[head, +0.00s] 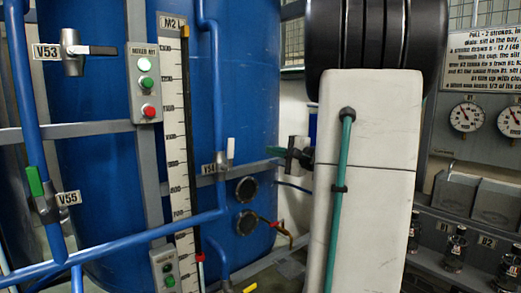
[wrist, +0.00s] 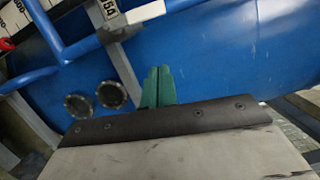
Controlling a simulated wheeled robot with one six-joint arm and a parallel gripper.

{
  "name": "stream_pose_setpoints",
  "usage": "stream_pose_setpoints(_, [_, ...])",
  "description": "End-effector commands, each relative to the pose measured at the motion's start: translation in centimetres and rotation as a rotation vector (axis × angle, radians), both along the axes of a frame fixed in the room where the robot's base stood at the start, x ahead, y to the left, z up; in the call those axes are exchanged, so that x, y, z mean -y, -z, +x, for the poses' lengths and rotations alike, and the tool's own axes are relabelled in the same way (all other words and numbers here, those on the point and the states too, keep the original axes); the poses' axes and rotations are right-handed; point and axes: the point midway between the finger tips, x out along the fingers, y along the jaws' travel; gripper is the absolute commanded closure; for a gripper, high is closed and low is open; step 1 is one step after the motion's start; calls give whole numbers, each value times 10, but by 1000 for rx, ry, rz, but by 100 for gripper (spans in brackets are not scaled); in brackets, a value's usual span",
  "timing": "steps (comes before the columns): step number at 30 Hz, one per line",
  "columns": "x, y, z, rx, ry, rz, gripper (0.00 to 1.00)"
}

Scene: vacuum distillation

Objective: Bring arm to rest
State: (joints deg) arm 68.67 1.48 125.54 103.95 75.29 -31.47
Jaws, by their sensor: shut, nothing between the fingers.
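My gripper (wrist: 158,72) shows in the wrist view with its two green fingers side by side, shut and empty. In the head view my gripper (head: 270,152) points left, in front of the right side of the large blue tank (head: 105,95). It is just right of the valve tagged V54. My white arm link with its green cable and black joint fills the middle right of the head view and hides part of what stands behind it.
Blue pipes (head: 150,238), green-handled valve V55 (head: 42,200), valve V53 (head: 72,55), a button box (head: 145,85) and a tall scale (head: 178,130) stand at left. Two gauges (head: 466,117), a sign (head: 488,62), grey bins (head: 495,205) and small bottles (head: 455,248) are at right.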

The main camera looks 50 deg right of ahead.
Motion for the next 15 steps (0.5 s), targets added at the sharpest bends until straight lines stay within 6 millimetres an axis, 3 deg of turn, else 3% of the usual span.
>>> stream_pose_setpoints(5, [0, 0, -15, 0, 1, -1, 100])
stream_pose_setpoints(15, [-1, 2, -16, -8, -5, 29, 100])
